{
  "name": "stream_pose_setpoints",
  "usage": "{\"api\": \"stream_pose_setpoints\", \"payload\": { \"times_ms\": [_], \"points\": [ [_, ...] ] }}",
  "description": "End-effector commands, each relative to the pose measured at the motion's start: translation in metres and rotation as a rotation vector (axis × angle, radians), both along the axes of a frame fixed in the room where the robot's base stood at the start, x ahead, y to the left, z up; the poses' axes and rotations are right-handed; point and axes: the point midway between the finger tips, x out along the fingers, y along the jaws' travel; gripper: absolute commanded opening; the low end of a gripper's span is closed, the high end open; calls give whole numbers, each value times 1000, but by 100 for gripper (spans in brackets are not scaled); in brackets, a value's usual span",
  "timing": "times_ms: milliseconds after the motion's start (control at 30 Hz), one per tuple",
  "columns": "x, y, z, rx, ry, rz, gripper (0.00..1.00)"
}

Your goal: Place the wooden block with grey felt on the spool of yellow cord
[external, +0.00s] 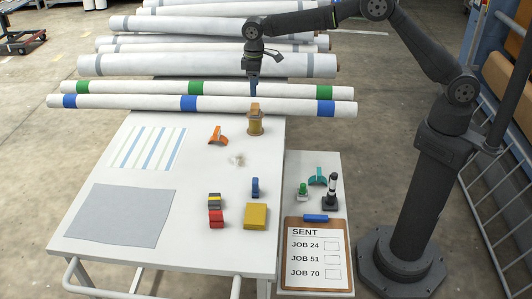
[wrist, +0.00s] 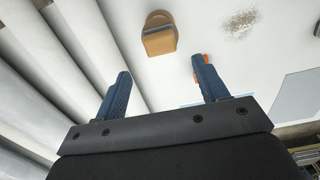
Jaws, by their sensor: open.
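The spool of yellow cord (external: 255,125) stands upright near the far right of the white table. The wooden block (external: 255,107) sits on top of the spool. In the wrist view the block (wrist: 160,43) shows at top centre with a thin grey edge, over a rounded brown piece that looks like the spool's flange (wrist: 157,17). The felt is barely visible. My gripper (external: 254,84) is open and empty, above and behind the block, apart from it. In the wrist view its two fingers (wrist: 161,68) are spread with nothing between them.
White rolls with green and blue bands (external: 225,103) lie just behind the spool. An orange piece (external: 218,135) and a speckled patch (external: 237,160) are nearby. Grey, red, blue and yellow items stand farther forward. A clipboard (external: 318,279) lies on the side table. The table's middle is mostly clear.

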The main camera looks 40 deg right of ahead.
Motion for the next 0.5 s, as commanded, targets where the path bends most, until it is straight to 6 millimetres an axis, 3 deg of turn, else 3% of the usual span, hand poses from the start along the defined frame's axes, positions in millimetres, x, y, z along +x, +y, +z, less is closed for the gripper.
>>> {"api": "stream_pose_setpoints", "payload": {
  "times_ms": [200,500],
  "points": [
    [0,0,35,1,-1,0,66],
    [0,0,44,-1,1,0,66]
  ]
}}
